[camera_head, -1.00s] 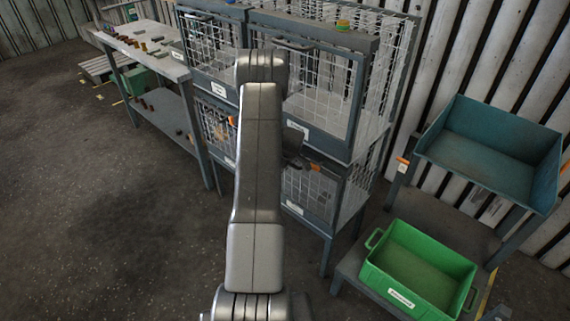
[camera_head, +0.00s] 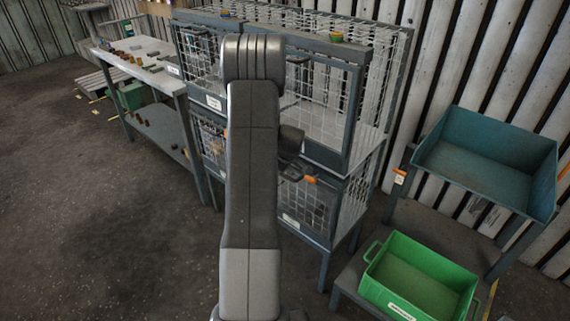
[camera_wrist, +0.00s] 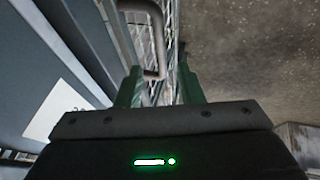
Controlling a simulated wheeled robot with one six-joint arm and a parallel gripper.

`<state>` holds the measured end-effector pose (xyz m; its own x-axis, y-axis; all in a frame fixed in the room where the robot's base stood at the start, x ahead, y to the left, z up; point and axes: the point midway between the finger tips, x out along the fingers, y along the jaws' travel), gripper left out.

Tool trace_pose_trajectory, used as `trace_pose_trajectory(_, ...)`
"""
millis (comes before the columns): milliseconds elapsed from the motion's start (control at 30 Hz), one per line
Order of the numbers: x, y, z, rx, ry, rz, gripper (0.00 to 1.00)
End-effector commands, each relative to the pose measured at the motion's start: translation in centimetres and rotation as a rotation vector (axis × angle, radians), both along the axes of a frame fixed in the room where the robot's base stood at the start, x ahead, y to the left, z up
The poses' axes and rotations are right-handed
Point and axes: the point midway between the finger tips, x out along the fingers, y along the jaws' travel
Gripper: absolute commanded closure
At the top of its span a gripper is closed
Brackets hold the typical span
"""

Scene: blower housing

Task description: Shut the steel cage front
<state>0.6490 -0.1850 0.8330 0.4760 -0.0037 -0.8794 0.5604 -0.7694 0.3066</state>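The steel cage (camera_head: 352,100) is a grey-blue frame with wire mesh, stacked in upper and lower compartments, behind my arm in the head view. My arm covers part of its fronts, so I cannot tell how far each stands open. In the wrist view, my gripper (camera_wrist: 158,82) has two green fingers set apart. A grey bent tube handle (camera_wrist: 127,28) reaches down to the space between them in the picture, with wire mesh (camera_wrist: 168,45) behind. I cannot tell whether they touch. A blue-grey panel with a white label (camera_wrist: 58,108) is at left. In the head view the fingertips are hidden.
A workbench (camera_head: 150,72) with small parts stands left of the cage. A green crate (camera_head: 372,283) sits low at the right, below a teal tray (camera_head: 548,170) on a stand. Open concrete floor (camera_head: 90,220) lies to the left.

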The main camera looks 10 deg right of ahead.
Motion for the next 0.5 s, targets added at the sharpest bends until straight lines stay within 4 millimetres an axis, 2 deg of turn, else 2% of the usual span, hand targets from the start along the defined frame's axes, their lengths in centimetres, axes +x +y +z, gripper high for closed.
trace_pose_trajectory(200,-1.5,0.0,2.8,0.0,-0.001,-0.001,0.66)
trace_pose_trajectory(500,-2.3,0.0,4.3,0.0,0.0,0.0,0.66)
